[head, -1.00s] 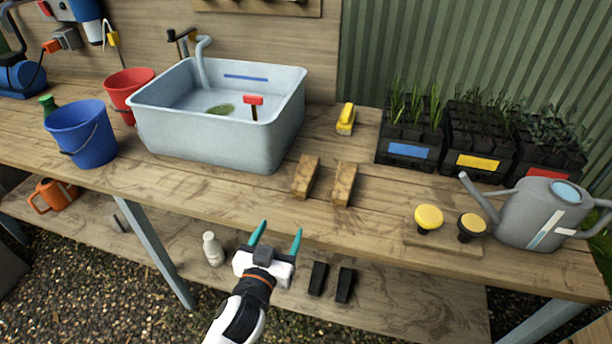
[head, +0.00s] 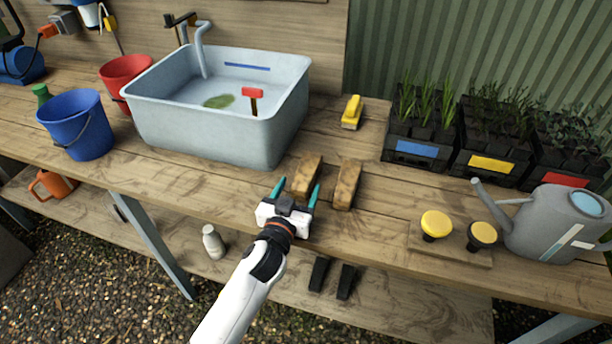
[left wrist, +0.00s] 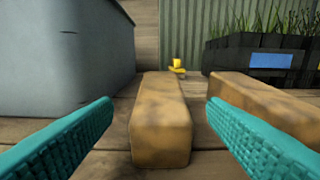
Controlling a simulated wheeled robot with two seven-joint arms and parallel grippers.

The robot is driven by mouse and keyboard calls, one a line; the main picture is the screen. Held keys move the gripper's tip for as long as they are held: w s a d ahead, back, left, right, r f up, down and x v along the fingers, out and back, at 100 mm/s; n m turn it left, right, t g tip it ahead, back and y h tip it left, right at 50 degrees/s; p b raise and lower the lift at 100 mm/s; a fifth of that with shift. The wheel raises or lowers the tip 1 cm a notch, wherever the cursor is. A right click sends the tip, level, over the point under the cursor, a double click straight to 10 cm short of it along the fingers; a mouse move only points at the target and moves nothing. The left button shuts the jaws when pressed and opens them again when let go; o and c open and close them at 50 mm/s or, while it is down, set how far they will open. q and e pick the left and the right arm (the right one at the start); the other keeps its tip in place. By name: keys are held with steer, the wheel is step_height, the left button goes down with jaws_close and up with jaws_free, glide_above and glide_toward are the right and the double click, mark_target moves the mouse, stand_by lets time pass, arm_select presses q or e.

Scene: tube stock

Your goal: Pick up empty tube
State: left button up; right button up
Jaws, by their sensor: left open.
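My left gripper (head: 297,186) is open and empty, its teal fingertips at the front of the bench, just short of the left brown block (head: 308,172). In the left wrist view the fingers (left wrist: 160,106) point at that block (left wrist: 160,120), which appears between them with gaps on both sides. I cannot tell whether the tips overlap it. Two black tapered pieces, a left one (head: 319,272) and a right one (head: 347,281), lie on the lower shelf and look like tubes. I cannot see whether they are empty. My right gripper is not in view.
A second brown block (head: 347,186) lies right of the first. A grey sink (head: 205,138) stands left. Black plant trays (head: 412,164), yellow-topped knobs (head: 436,224) and a watering can (head: 555,228) are right. A yellow-topped brush (head: 352,110) lies behind. A white bottle (head: 213,242) stands below.

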mark_target(304, 176)
arm_select(q)
steer(key=x, duration=0.4)
steer(key=shift+w+d+f, duration=0.15)
steer(key=shift+w, duration=0.15)
steer(key=c, duration=1.1)
